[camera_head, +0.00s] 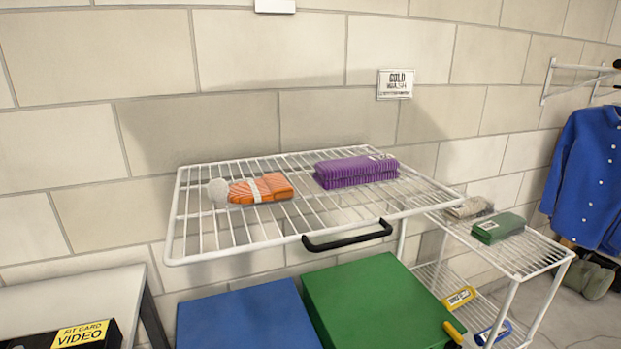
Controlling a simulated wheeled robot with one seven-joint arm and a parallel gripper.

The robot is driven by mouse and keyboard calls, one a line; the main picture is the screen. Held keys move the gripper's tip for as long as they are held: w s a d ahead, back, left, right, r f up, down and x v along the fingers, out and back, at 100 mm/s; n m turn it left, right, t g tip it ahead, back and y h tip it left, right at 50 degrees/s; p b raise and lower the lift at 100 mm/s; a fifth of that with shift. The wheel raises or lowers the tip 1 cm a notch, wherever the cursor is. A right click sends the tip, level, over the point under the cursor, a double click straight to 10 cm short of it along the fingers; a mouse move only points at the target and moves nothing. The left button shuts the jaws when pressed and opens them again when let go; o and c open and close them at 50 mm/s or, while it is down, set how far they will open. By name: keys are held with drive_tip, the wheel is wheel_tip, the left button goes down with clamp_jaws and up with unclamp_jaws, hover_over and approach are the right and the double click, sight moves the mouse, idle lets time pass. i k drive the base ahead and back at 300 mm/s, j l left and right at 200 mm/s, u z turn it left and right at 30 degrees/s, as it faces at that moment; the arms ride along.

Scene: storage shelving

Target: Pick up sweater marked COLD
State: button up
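A folded purple knit item (355,171), sweater-like, lies on the right part of a white wire shelf (215,238). A small wall sign (395,84) hangs above and to the right of it; its top word looks like COLD or GOLD, and the lower line is hard to read. I can read no marking on the purple item itself. An orange knit item (262,189) with a pale band and a fuzzy light-grey end lies to its left on the same shelf, apart from it. My gripper is not in view.
A black handle (348,235) spans the shelf's front edge. Blue (248,318) and green (365,304) boxes stand below. A lower right rack (535,262) holds folded grey (470,208) and green (498,228) items. A blue jacket (588,180) hangs far right. A table (75,300) stands left.

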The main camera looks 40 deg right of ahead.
sight(332, 173)
drive_tip(key=l+z, duration=1.15)
drive_tip(key=j, duration=0.1)
